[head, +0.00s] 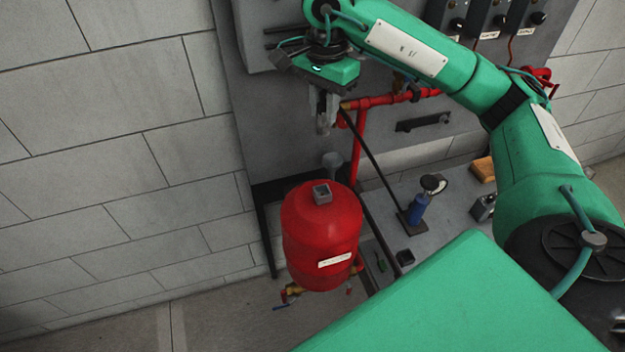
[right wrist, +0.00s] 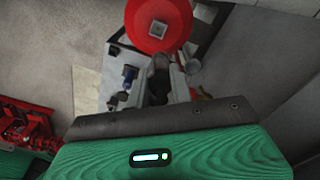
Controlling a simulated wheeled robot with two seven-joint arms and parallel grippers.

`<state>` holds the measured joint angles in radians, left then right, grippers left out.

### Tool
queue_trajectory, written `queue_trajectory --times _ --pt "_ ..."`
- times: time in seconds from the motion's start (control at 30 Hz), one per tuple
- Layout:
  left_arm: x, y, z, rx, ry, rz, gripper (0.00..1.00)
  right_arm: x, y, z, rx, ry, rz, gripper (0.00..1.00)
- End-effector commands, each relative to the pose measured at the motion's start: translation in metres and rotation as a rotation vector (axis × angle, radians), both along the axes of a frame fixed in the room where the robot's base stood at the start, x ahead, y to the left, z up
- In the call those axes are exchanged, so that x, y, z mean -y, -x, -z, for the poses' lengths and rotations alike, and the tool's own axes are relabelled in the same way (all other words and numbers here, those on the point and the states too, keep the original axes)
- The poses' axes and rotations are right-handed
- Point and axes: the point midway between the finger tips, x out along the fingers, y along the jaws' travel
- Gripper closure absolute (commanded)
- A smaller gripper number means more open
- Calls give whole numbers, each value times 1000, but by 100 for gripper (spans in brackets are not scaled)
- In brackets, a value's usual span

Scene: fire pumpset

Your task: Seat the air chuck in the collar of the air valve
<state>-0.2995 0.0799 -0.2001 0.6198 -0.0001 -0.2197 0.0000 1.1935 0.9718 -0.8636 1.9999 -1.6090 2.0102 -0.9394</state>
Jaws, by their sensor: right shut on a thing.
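The red tank (head: 318,240) stands upright below my right gripper (head: 325,122). On its top is a small grey square collar (head: 322,194), open upward; it also shows in the right wrist view (right wrist: 158,29), beyond the fingertips. My right gripper points down above and behind the tank, apart from the collar. It is shut on the air chuck, a dark grey round piece (right wrist: 159,76) between the fingers in the right wrist view. The fingers mostly hide the chuck in the head view. The valve inside the collar cannot be made out. My left gripper is out of view.
A black hose (head: 375,163) runs from near the gripper down to a blue hand pump (head: 417,207) with a round gauge (head: 433,184). Red pipes (head: 385,100) and a grey panel (head: 290,120) stand close behind the gripper. Open space lies left of the tank.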

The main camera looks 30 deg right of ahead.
Motion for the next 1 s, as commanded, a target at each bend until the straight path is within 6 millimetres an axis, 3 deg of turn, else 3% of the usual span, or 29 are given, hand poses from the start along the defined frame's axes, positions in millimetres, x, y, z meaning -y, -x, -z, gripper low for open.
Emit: queue_trajectory --times 0.67,1.0 --pt "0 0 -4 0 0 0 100 -1 2 86 -5 -3 -2 100" --pt "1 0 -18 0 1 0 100 0 2 140 -5 0 0 100"
